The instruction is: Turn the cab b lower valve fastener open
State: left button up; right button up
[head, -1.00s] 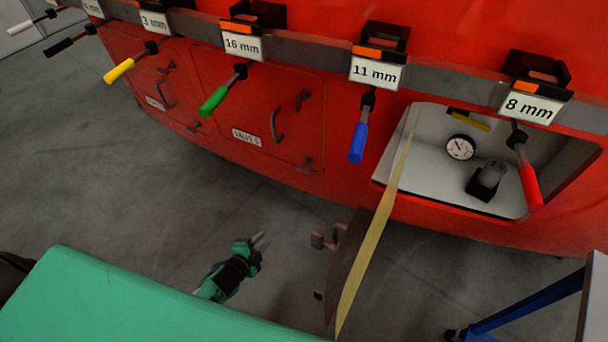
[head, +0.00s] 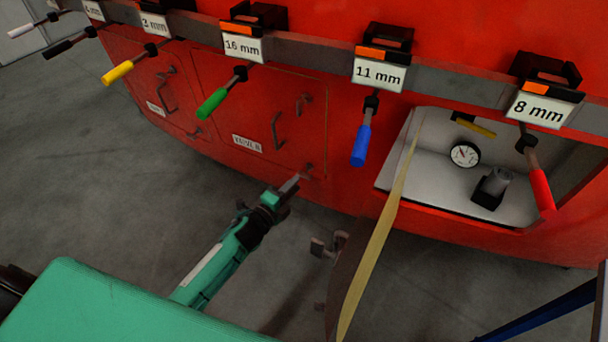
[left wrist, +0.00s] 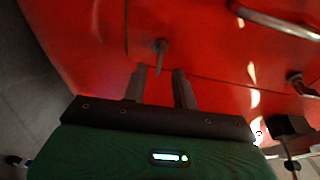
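The door labelled as valve B (head: 247,143) is shut in the red wall. Its lower fastener (head: 306,168), a small turn handle, sits at the door's bottom right corner. In the left wrist view a fastener (left wrist: 160,50) stands out from the red panel, just past and between my fingertips. My left gripper (head: 292,183) is close to the lower fastener in the head view. Its two fingers (left wrist: 160,78) are apart in the left wrist view, with nothing between them. The door's upper fastener (head: 304,100) is above. My right gripper is not in view.
A rail carries labelled tools, including a green-handled one (head: 212,104) and a blue-handled one (head: 361,146) above the work area. An open door (head: 372,255) juts out right of my left arm. An open compartment (head: 440,170) holds a gauge (head: 465,154).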

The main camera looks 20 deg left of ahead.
aim_at(304, 175)
pick_arm(q)
jog(key=x, duration=0.5)
jog(key=shift+w+d, duration=0.15)
jog(key=shift+w, duration=0.2)
grip_shut()
